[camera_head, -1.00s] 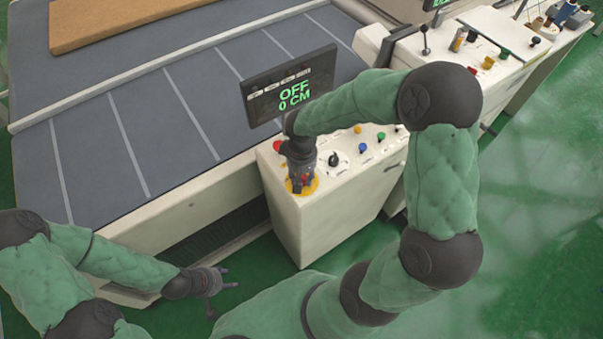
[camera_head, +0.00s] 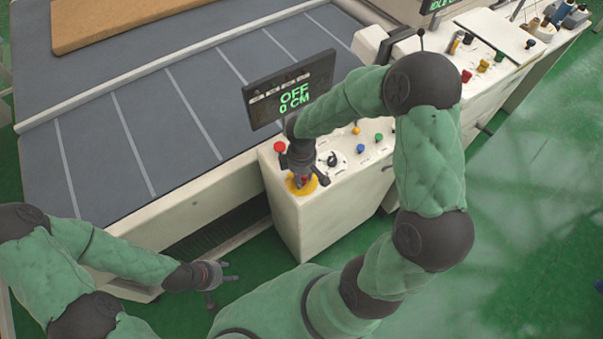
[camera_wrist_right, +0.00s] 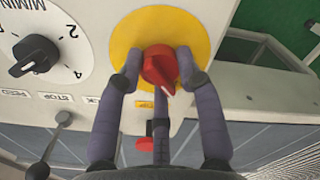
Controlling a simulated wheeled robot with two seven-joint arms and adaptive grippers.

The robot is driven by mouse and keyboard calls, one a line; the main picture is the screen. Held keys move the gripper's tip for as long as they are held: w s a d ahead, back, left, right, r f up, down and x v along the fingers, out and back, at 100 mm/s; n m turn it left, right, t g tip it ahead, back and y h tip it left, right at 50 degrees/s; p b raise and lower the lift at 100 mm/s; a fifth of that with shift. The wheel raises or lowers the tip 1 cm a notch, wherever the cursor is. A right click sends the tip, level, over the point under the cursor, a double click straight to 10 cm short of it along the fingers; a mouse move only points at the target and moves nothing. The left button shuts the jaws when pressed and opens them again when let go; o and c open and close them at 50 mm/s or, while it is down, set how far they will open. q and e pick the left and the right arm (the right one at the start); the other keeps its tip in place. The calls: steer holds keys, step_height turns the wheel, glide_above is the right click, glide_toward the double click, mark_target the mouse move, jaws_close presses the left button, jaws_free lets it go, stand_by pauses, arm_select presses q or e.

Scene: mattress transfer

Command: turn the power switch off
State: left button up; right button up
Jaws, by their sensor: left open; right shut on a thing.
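The power switch is a red knob (camera_wrist_right: 160,68) on a round yellow plate (camera_wrist_right: 196,32) in the right wrist view. In the head view the yellow plate (camera_head: 296,190) sits at the near left corner of the white control box (camera_head: 325,225). My right gripper (camera_head: 303,178) points down at it; its fingers (camera_wrist_right: 158,65) are closed around the red knob, partly hiding it. The display screen (camera_head: 290,90) reads OFF and 0 CM. My left gripper (camera_head: 222,285) is open and empty, low at the left, away from the box.
A black dial (camera_wrist_right: 35,55) with a numbered scale is beside the yellow plate. Coloured buttons (camera_head: 361,148) line the box top. A conveyor (camera_head: 140,130) bears a brown mattress (camera_head: 110,20). Green floor (camera_head: 530,220) is open at the right.

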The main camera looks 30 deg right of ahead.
steer(key=shift+n, duration=0.5)
steer(key=o, duration=1.2)
steer(key=shift+c, duration=0.2)
steer(key=shift+r, duration=0.1)
step_height(320, 180, up, 12)
